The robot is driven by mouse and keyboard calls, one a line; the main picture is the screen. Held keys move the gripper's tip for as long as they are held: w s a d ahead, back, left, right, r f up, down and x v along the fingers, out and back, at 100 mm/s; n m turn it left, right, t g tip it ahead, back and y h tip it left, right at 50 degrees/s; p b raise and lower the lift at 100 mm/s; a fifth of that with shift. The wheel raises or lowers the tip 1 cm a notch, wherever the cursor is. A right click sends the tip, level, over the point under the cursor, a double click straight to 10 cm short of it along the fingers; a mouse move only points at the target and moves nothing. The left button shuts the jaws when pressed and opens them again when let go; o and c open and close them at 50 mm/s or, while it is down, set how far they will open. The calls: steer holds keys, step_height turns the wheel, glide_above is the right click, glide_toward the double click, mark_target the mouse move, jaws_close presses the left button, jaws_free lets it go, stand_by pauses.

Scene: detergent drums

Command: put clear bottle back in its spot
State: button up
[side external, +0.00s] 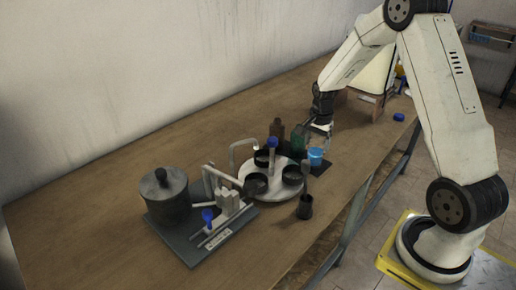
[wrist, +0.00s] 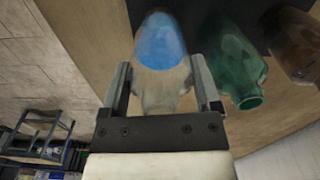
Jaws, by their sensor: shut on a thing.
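My gripper (wrist: 163,98) is shut on the clear bottle (wrist: 160,75), whose neck points toward the gripper in the wrist view. Blue shows through the bottle's far end. In the side view my gripper (side external: 322,130) is at the right of the bottle group, above a dark mat (side external: 322,168). A blue cup-like thing (side external: 315,157) shows just below it; I cannot tell if it is part of the clear bottle. A green bottle (wrist: 236,65) stands beside the held bottle, and a brown bottle (wrist: 300,45) is further right. They also show in the side view, green (side external: 299,138) and brown (side external: 277,129).
A round white stand (side external: 272,190) with several black cups is left of the mat. A black cup (side external: 305,207) stands near the table's front edge. A grey base (side external: 200,240) with a lidded pot (side external: 166,196) is further left. A blue cap (side external: 399,117) lies at right.

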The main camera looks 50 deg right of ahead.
steer(key=shift+f, duration=0.55)
stand_by(0.4)
stand_by(0.5)
steer(key=o, duration=1.3)
steer(key=shift+r, duration=0.2)
steer(key=shift+r, duration=3.55)
